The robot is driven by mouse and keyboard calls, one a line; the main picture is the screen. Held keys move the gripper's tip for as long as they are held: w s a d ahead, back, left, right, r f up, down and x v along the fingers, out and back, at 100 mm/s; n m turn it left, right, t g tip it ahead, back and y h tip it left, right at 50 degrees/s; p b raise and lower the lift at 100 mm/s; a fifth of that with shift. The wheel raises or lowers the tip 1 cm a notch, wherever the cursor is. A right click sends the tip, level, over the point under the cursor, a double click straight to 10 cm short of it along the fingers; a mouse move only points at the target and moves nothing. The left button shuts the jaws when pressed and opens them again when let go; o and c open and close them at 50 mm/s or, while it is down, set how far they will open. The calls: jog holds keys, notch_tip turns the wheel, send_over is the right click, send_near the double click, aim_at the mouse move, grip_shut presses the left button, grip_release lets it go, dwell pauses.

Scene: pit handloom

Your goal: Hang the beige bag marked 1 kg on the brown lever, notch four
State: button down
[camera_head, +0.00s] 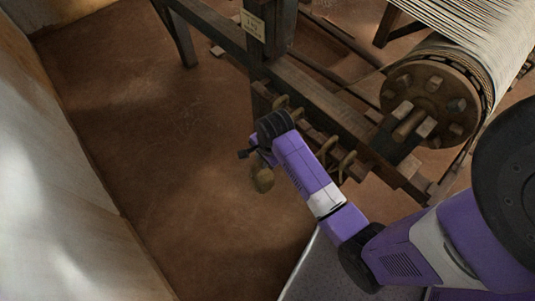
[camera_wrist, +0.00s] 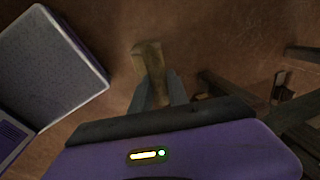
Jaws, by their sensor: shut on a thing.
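A beige-brown bag (camera_head: 263,180) hangs just below my gripper (camera_head: 257,153), left of the wooden loom frame. In the wrist view the bag (camera_wrist: 148,58) shows beyond the fingertips of my gripper (camera_wrist: 155,88), which is shut on its near end. The bag is clear of the loom and appears to be above the floor. No weight mark on it is readable. I cannot pick out the brown lever or its notches for certain among the dark brown timbers; my wrist and forearm cover part of that area.
Several tan loops or pegs (camera_head: 345,160) line the loom's lower beam, close to the right of my forearm. A toothed wooden wheel (camera_head: 430,98) and cloth roll stand at upper right. A paper label (camera_head: 252,25) is on a post. Open floor (camera_head: 140,130) lies left, up to a pale wall (camera_head: 60,190).

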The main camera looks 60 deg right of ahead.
jog(key=w+a+p, duration=0.2)
jog(key=a, duration=0.4)
jog(key=shift+r, duration=0.4)
jog(key=shift+a, duration=0.15)
dwell(0.9)
